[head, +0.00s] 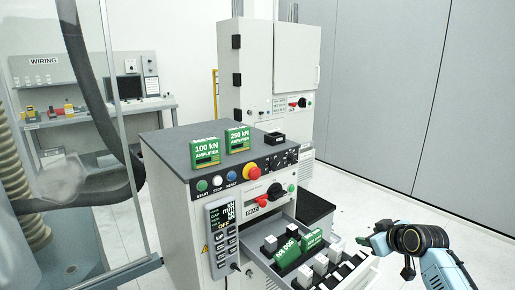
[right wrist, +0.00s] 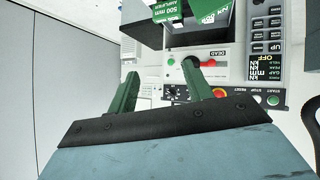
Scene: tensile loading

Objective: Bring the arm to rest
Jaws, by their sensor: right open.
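My right arm comes in from the lower right in the head view. Its gripper (head: 372,241) hangs in the air at the right end of the open drawer (head: 370,268). In the right wrist view the two green fingers of the gripper (right wrist: 160,70) stand wide apart with nothing between them. The drawer and the cabinet front show beyond the fingers there. My left gripper is not in view.
The drawer holds green modules (head: 286,252) and several white-topped blocks. A grey cabinet (head: 165,190) carries two green amplifier boxes (head: 206,152), buttons and a hand controller (head: 222,240). A tall white cabinet (head: 285,60) stands behind. The floor at right is clear.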

